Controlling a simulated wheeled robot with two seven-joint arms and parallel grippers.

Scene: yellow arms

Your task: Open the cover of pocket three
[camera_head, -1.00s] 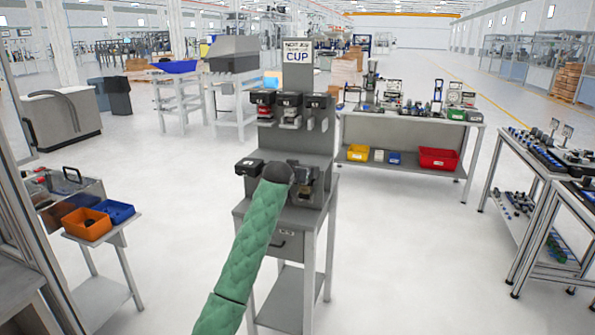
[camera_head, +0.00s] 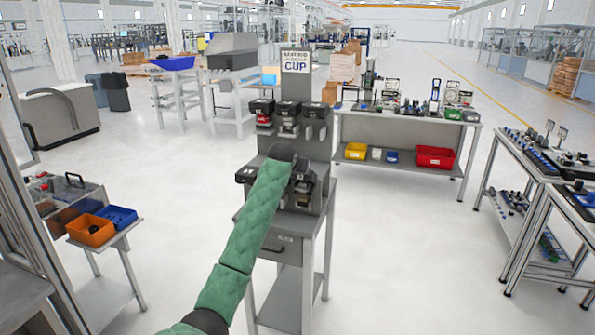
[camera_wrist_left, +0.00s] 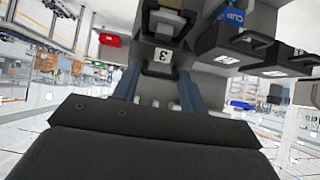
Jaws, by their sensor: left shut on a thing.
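A grey station (camera_head: 306,147) with a CUP sign (camera_head: 296,61) stands ahead. It has black-topped pockets on an upper and a lower level. The end of my left arm, in a green sleeve, reaches its lower level and hides my left gripper's fingers in the head view. In the left wrist view, my left gripper (camera_wrist_left: 158,78) has its two blue fingers either side of a dark part below the label 3 of pocket three's cover (camera_wrist_left: 162,56). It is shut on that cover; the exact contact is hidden. My right gripper is not in view.
A black cover (camera_head: 246,170) lies left of my arm on the lower level. Several pockets (camera_head: 290,107) sit above. A bench (camera_head: 400,125) with bins stands back right; a small table with an orange bin (camera_head: 91,230) stands left. Open floor lies between.

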